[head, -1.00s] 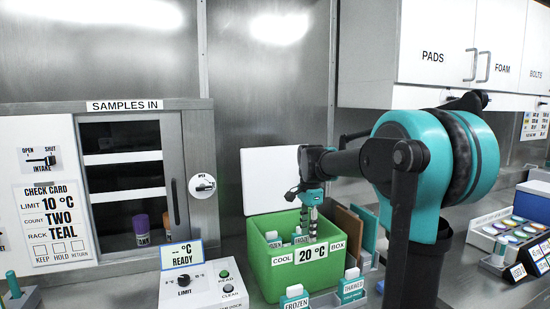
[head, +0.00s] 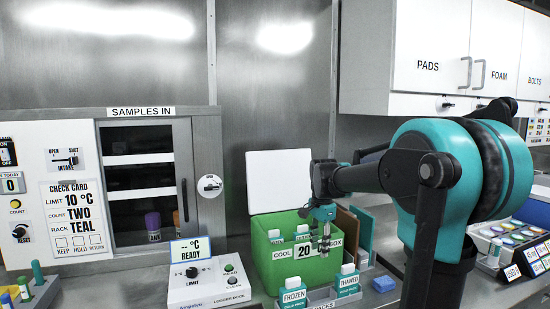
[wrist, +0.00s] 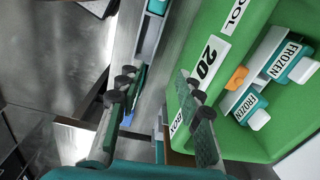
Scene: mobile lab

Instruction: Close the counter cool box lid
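The green cool box (head: 262,262) stands on the counter, marked COOL BOX and 20 °C. Its white lid (head: 279,180) stands upright at the back, open. Two teal packs with FROZEN labels show inside in the wrist view, one at the lower left (wrist: 247,103), with an orange piece (wrist: 237,78) beside them. My gripper (head: 323,242) points down in front of the right part of the box's front wall, hiding some of its label. In the wrist view my gripper (wrist: 157,80) has its fingers well apart, with nothing held. The right finger overlaps the box's edge; contact is unclear.
Racked FROZEN (head: 293,295) and THAWED (head: 347,283) cold packs stand close in front of the box. A ready dock (head: 208,285) sits to the left. Cabinets (head: 430,70) hang above right.

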